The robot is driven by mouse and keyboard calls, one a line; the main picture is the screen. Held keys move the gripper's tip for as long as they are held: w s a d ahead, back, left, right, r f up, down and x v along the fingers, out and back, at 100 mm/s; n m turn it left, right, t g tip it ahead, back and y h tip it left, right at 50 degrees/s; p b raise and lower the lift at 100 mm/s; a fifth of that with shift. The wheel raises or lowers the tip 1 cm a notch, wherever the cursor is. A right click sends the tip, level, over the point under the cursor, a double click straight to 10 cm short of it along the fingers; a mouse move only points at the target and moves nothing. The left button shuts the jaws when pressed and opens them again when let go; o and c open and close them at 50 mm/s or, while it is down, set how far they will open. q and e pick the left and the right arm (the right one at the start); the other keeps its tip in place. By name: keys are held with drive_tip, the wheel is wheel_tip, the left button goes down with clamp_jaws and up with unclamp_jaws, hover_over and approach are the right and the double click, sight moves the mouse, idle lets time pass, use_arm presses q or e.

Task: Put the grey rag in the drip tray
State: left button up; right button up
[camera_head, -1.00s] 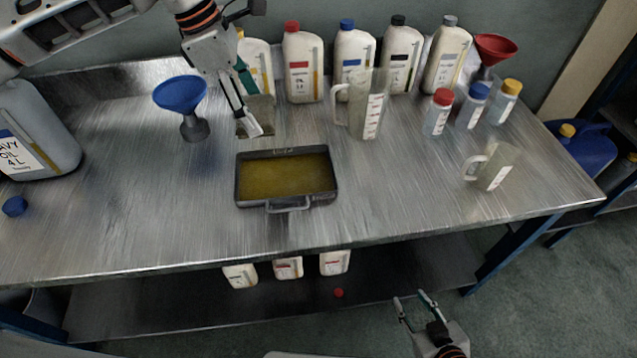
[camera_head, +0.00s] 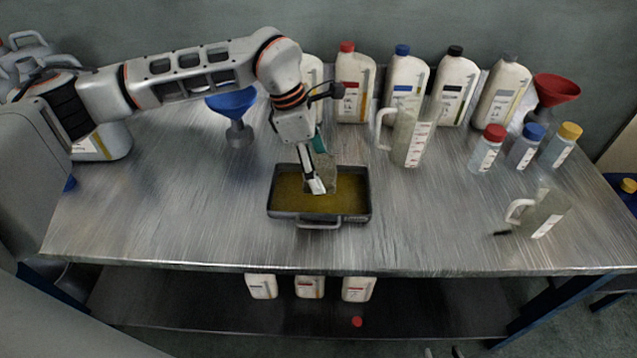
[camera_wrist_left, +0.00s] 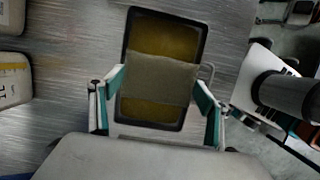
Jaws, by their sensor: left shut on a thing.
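The drip tray (camera_head: 320,218) is a dark rectangular pan with yellow-brown oil and a front handle, lying on the metal bench. The grey rag (camera_head: 326,172) is a flat grey-brown square over the tray. My left gripper (camera_head: 316,187) is shut on it, pointing down over the tray. In the left wrist view the rag (camera_wrist_left: 158,80) spans between the fingers and covers the middle of the tray (camera_wrist_left: 200,45). I cannot tell whether the rag touches the oil. My right gripper (camera_head: 442,352) shows only its fingertips at the bottom edge, apart and empty.
Several oil bottles (camera_head: 405,80) stand along the back. A blue funnel (camera_head: 235,105) stands left of the tray, a clear jug (camera_head: 408,135) behind right. A smaller jug (camera_head: 542,212) and small capped bottles (camera_head: 488,150) are at right. The bench front is clear.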

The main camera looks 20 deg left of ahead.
use_arm(q)
drive_tip(key=shift+f, duration=2.9)
drive_tip(key=shift+f, duration=0.15)
drive_tip(key=o, duration=0.7)
drive_tip(key=shift+a+r, duration=0.1)
drive_tip(key=shift+r, duration=0.45)
drive_tip(key=v, duration=1.1)
